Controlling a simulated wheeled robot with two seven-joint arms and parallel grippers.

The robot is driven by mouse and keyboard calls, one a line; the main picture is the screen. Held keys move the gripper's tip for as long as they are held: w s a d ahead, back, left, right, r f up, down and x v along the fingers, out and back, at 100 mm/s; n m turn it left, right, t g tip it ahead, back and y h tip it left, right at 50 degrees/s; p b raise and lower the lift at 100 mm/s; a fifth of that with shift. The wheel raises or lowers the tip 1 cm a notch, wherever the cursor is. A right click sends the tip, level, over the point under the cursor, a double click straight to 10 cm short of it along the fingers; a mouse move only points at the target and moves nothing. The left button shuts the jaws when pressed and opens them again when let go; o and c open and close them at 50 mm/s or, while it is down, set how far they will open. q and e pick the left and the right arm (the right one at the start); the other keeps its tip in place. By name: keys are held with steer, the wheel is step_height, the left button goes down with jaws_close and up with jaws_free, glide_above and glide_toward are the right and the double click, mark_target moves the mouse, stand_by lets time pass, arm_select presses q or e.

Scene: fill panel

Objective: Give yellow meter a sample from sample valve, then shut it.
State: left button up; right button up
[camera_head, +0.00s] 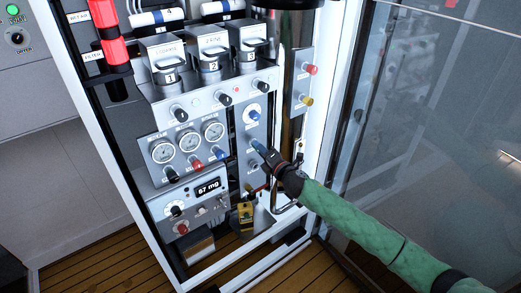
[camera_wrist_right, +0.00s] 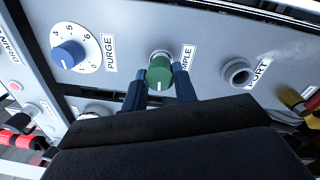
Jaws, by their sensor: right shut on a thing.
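The sample valve is a green knob (camera_wrist_right: 159,72) beside a partly hidden label ending "MPLE". Its white pointer line runs roughly up and down in the right wrist view. My right gripper (camera_wrist_right: 160,88) has its blue fingers on both sides of this knob and is shut on it. In the head view my right gripper (camera_head: 262,150) covers most of the knob. The yellow meter (camera_head: 246,215) is a small yellow box low on the panel, below the gripper. My left gripper is not in view.
A round port (camera_wrist_right: 238,73) sits right of the green knob, and a blue purge knob (camera_wrist_right: 68,55) left of it. A display (camera_head: 208,188) reads "67 mg". Gauges (camera_head: 188,140) and several small knobs crowd the panel. A glass door (camera_head: 430,110) stands at the right.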

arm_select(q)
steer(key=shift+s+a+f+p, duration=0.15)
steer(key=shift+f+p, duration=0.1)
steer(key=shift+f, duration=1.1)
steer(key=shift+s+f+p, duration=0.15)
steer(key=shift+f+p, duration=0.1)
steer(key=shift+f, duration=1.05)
arm_select(e)
steer(key=shift+f+n, duration=0.2)
steer(key=shift+n, duration=2.6)
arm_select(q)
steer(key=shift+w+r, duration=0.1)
arm_select(e)
steer(key=o, duration=1)
arm_select(q)
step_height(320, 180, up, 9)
steer(key=b, duration=0.2)
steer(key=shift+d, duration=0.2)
arm_select(e)
steer(key=shift+v, duration=3.95)
